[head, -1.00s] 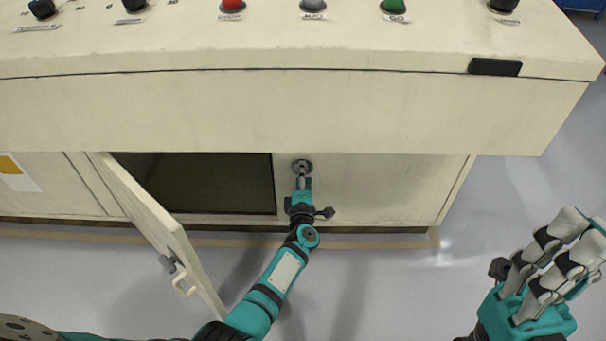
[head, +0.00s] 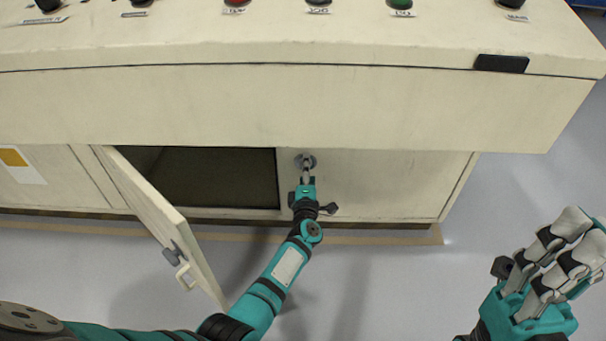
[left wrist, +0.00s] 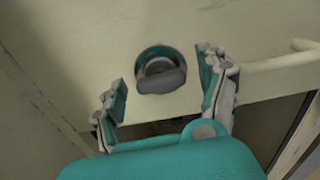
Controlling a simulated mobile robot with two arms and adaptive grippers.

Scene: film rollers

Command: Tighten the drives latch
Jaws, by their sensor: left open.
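A round grey latch (head: 305,161) is set in the pale cabinet front, just right of the open compartment. My left gripper (head: 306,181) is close in front of it, reaching in from below. In the left wrist view the latch (left wrist: 161,78) shows as a dark ring with a grey knob. My left gripper (left wrist: 162,68) is open there, one finger to each side of the knob, with gaps visible. Contact cannot be told. My right gripper (head: 548,264) hangs over the floor at the lower right, away from the cabinet, with nothing visible in it; its opening is unclear.
A cabinet door (head: 165,225) with a pale handle stands open, left of my left arm. The dark compartment (head: 215,178) is behind it. The console top (head: 300,45) with buttons overhangs the latch. The floor (head: 400,285) between my arms is clear.

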